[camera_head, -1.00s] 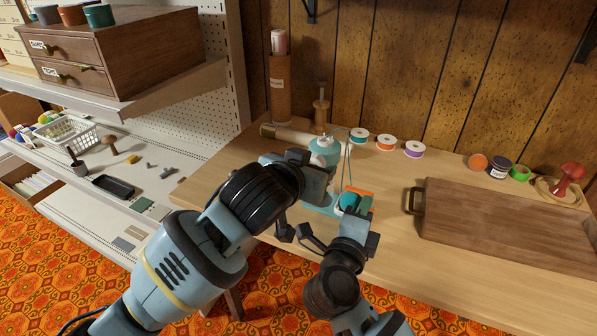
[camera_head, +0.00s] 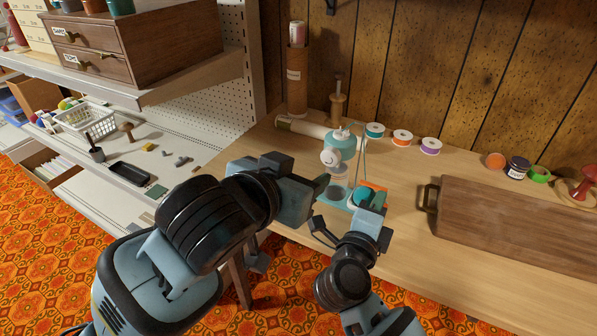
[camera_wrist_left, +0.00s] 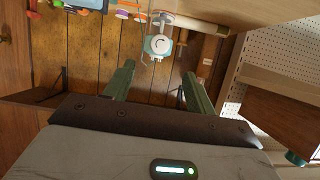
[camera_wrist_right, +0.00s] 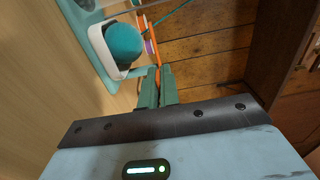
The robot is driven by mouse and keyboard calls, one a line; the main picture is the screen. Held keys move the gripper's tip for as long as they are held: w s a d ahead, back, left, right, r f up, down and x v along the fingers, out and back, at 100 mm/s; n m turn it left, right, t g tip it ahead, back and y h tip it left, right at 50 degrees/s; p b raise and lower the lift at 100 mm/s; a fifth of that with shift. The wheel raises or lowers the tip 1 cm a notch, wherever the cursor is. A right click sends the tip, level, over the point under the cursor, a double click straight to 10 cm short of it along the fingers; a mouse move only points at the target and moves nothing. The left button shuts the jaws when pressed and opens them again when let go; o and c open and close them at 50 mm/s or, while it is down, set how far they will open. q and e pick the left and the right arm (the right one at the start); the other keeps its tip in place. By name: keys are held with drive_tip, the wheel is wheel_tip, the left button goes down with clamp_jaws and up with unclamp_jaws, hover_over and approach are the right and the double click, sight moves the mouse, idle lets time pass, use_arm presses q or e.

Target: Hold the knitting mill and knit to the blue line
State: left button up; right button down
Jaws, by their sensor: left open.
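The knitting mill (camera_head: 341,150) is a teal and white device on the bench; its round white crank disc (camera_head: 331,157) faces me. In the left wrist view the disc (camera_wrist_left: 158,44) carries a curved arrow. My left gripper (camera_wrist_left: 152,82) is open, with nothing between its fingers, on the near side of the mill, apart from the disc. My right gripper (camera_wrist_right: 157,78) has its fingers close together on a thin orange tab (camera_wrist_right: 156,52), beside a white cup with a teal yarn ball (camera_wrist_right: 124,42). I cannot make out a blue line.
Teal, orange and purple spools (camera_head: 402,138) stand behind the mill. A cardboard tube (camera_head: 297,80) stands at the back. A shelf unit (camera_head: 190,75) is on the left.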

use_arm(q)
drive_tip(key=n+t+h, duration=0.2)
drive_tip(key=n+t, duration=0.2)
drive_tip(key=n, duration=3.2)
approach(328, 159)
drive_tip(key=shift+x, duration=4.5)
